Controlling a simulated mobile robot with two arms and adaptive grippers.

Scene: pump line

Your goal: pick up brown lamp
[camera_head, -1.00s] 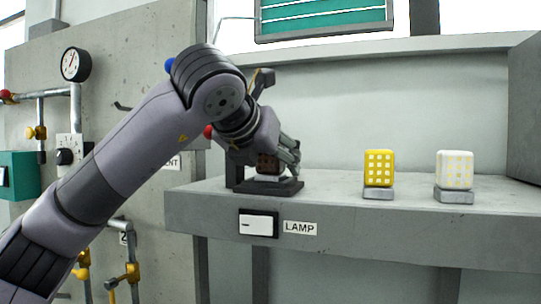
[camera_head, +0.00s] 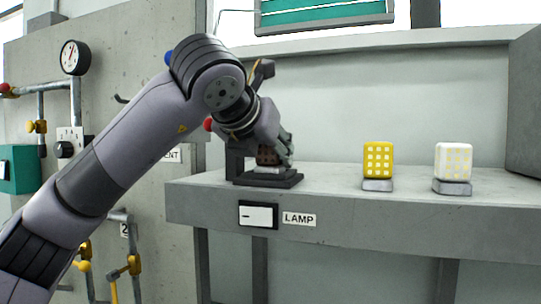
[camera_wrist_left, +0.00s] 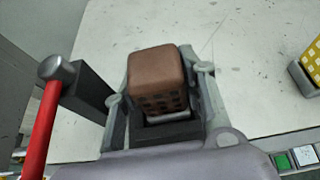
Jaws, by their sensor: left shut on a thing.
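The brown lamp (camera_wrist_left: 156,78) is a rounded block with a grid of small dark squares. In the wrist view it sits between the two fingers of my left gripper (camera_wrist_left: 160,98), which are shut on its sides. In the head view the brown lamp (camera_head: 267,156) is partly hidden by my left gripper (camera_head: 276,152). It is above a dark stand (camera_head: 268,179) on the grey shelf, with a pale piece just under it. I cannot tell whether the lamp is clear of the stand. My right gripper is not in view.
A yellow lamp (camera_head: 378,160) and a white lamp (camera_head: 453,162) stand on small grey bases to the right on the shelf (camera_head: 330,205). A red-handled lever (camera_wrist_left: 42,125) is close to my left gripper. A switch (camera_head: 258,216) is on the shelf front.

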